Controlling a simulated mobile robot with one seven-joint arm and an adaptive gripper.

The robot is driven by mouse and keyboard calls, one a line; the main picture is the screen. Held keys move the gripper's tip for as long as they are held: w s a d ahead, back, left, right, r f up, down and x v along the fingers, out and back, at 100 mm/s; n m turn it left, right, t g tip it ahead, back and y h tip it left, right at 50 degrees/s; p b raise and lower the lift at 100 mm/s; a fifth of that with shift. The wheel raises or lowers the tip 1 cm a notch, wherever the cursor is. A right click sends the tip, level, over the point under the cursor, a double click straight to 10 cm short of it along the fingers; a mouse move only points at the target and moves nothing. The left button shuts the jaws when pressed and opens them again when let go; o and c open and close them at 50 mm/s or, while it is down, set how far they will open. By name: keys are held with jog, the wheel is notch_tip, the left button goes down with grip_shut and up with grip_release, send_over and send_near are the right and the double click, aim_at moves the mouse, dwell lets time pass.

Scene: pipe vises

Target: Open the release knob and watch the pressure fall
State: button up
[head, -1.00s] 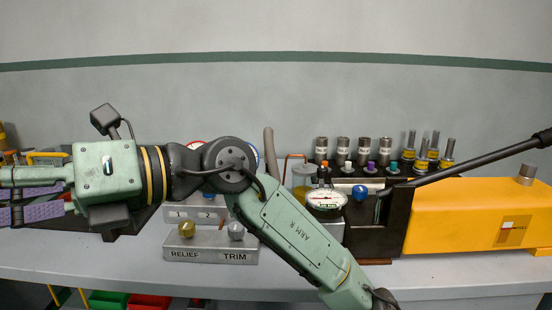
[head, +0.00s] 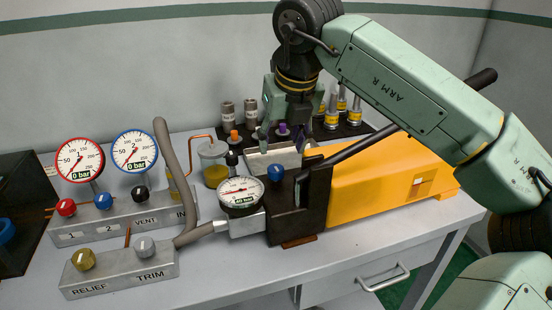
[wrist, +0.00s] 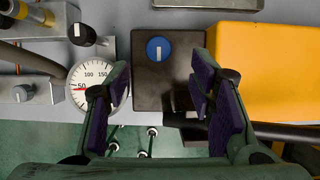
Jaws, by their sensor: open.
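The blue release knob (head: 275,172) stands on top of the black pump block (head: 290,215), at the left end of the yellow pump body. In the wrist view the knob (wrist: 160,49) has a white pointer line and lies between and beyond my fingertips. My gripper (head: 285,140) is open and empty, pointing down above the pump; it also shows in the wrist view (wrist: 160,68), apart from the knob. The round white pressure gauge (head: 240,192) left of the block appears to read 40 bar. In the wrist view my left finger overlaps the gauge's (wrist: 92,88) edge.
The black pump lever (head: 400,125) slants up to the right over the yellow body (head: 385,180). Left are a manifold (head: 125,218) with two gauges at 0 bar, a RELIEF/TRIM block (head: 120,270) and a grey hose (head: 172,165). Several fittings stand behind. The bench front is clear.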

aim_at(275, 167)
jog(key=p+x, duration=0.1)
jog(key=x, duration=0.7)
jog(key=shift+a+p, duration=0.1)
jog(key=shift+p, duration=0.25)
jog(key=c, duration=1.2)
jog(key=shift+o, duration=0.2)
